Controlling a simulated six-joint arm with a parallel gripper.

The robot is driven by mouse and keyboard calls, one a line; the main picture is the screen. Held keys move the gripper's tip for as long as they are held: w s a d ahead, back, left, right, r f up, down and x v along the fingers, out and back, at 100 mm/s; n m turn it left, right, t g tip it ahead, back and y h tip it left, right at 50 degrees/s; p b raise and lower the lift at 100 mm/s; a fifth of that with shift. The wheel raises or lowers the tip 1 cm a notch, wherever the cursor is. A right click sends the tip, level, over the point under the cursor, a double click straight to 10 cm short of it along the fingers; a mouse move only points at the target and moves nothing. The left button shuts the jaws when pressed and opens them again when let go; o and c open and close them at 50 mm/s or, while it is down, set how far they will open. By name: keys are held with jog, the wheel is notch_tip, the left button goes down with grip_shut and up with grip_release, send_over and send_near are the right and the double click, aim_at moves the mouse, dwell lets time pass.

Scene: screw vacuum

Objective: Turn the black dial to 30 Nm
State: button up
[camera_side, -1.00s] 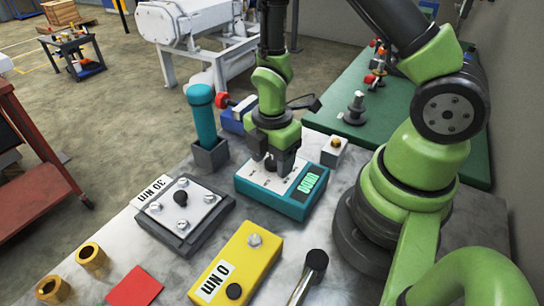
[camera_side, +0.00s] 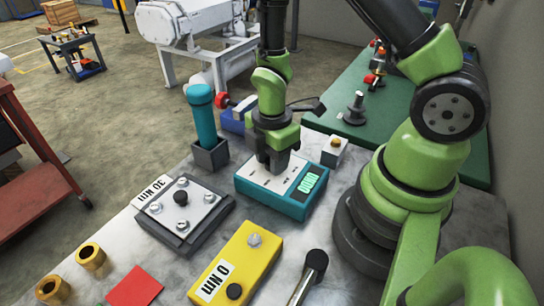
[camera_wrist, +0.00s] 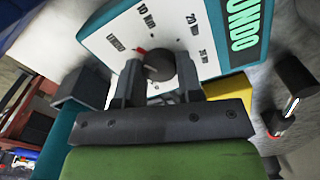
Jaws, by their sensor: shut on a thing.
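The teal box with a white top panel (camera_side: 244,182) stands on the bench in the side view. It also shows in the wrist view (camera_wrist: 98,43). The black dial (camera_wrist: 160,66) sits on its panel, with a red mark at its upper left. The mark points between the left label and "10 Nm". "20 Nm" and another label lie farther right. My gripper (camera_wrist: 158,66) is shut on the dial, a finger on each side. In the side view my gripper (camera_side: 275,170) hides the dial. The green display (camera_wrist: 243,32) appears to read "UNDO".
A yellow box marked "0 Nm" (camera_side: 255,262) stands in front. A grey plate fixture marked "30 Nm" (camera_side: 213,216) lies to the left. A teal tool stands in a grey holder (camera_side: 211,157) behind it. A small box with a yellow button (camera_side: 334,154) is right of the teal box.

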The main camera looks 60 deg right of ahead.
jog(key=m, duration=1.5)
jog(key=shift+w+d, duration=0.1)
jog(key=m, duration=0.6)
jog(key=shift+m, duration=0.3)
jog(key=m, duration=0.6)
jog(key=shift+d, duration=0.1)
jog(key=shift+m, duration=0.4)
jog(key=o, duration=0.9)
jog(key=shift+r, duration=0.1)
